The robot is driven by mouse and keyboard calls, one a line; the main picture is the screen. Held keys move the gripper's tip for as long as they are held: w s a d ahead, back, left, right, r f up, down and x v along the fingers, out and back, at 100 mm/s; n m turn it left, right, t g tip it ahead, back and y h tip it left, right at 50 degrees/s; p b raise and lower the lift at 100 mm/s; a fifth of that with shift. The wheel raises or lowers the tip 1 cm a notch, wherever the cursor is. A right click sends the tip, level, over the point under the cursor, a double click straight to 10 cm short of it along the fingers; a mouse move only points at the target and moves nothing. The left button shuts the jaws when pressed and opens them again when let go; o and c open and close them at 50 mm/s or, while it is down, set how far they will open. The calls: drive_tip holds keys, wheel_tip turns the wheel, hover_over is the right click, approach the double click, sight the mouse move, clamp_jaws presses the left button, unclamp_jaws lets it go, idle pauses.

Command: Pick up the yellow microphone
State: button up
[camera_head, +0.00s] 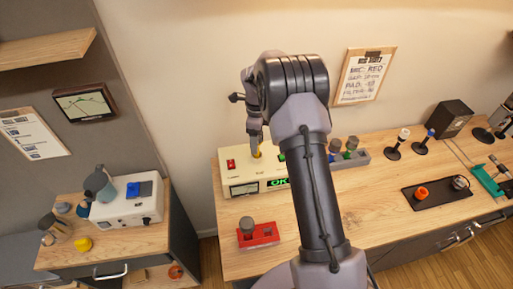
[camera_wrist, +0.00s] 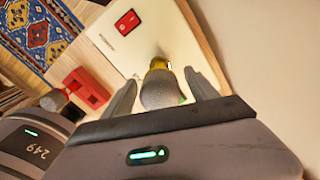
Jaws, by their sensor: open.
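The yellow microphone (camera_wrist: 159,63) has a grey mesh head and a yellow collar, and in the wrist view it stands at the cream box (camera_wrist: 140,48). In the head view only a bit of yellow (camera_head: 258,154) shows on top of the box (camera_head: 238,172), just below the fingertips. My gripper (camera_wrist: 162,92) is open, with one finger on each side of the grey head. I cannot tell whether either finger touches it. In the head view my gripper (camera_head: 255,143) points down over the box, and my arm hides part of it.
The cream box has a red switch (camera_head: 231,164) and a green "OK" display (camera_head: 279,182). A red holder (camera_head: 262,235) with a grey-headed microphone stands in front of it. A grey rack (camera_head: 361,157) with grey-headed microphones is right of my arm. Bare table lies around the red holder.

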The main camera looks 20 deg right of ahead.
clamp_jaws()
drive_tip(key=shift+r, duration=0.3)
drive_tip(key=r, duration=0.3)
drive_tip(key=shift+s+a, duration=0.1)
drive_tip(key=shift+s, duration=0.3)
drive_tip(key=s+a+r+b, duration=0.1)
drive_tip(key=s+a+b, duration=0.1)
drive_tip(key=s, duration=1.2)
drive_tip(key=shift+s+a+r, duration=0.2)
drive_tip(key=shift+s+a, duration=0.2)
drive_tip(key=shift+a, duration=0.3)
